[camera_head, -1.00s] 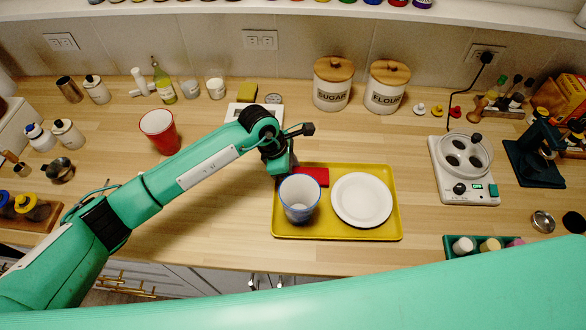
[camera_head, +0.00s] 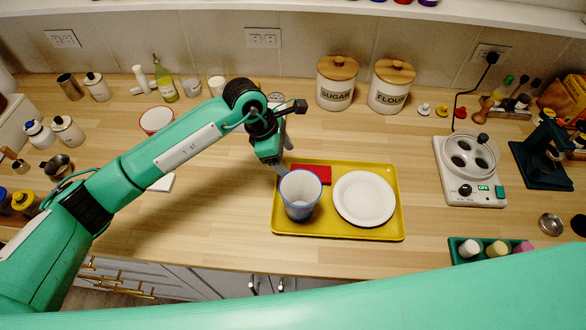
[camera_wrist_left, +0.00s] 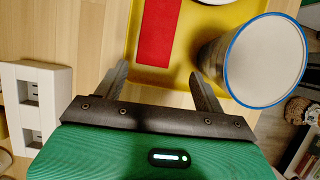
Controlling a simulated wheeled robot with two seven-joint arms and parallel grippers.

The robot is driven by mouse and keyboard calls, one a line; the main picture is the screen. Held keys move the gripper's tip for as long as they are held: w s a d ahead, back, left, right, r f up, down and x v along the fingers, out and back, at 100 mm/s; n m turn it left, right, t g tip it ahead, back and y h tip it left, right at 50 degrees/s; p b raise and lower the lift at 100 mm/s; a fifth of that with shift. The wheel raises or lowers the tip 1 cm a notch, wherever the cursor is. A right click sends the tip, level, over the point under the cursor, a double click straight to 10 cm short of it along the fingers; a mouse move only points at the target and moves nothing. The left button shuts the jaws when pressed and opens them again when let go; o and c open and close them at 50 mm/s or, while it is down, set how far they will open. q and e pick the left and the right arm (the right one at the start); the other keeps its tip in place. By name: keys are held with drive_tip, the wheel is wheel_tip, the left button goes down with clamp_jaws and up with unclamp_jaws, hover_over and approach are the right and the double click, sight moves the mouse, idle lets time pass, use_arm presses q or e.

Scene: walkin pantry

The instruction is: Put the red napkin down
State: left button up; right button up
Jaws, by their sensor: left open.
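The red napkin (camera_head: 312,173) lies flat at the back left of the yellow tray (camera_head: 340,236), behind the blue-rimmed cup (camera_head: 300,196) and left of the white plate (camera_head: 364,199). It shows as a flat red strip in the left wrist view (camera_wrist_left: 158,32), where the cup (camera_wrist_left: 262,65) stands to its right. My left gripper (camera_head: 283,168) is above the tray's back left edge, beside the napkin. My right gripper is not in view.
A red cup (camera_head: 157,120) stands behind my left arm. Sugar (camera_head: 336,88) and flour (camera_head: 389,92) canisters stand at the back. A white appliance (camera_head: 470,175) is to the right. The counter between tray and appliance is clear.

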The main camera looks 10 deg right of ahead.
use_arm(q)
drive_tip(key=b+v, duration=0.1)
drive_tip(key=v, duration=0.4)
drive_tip(key=shift+r, duration=0.3)
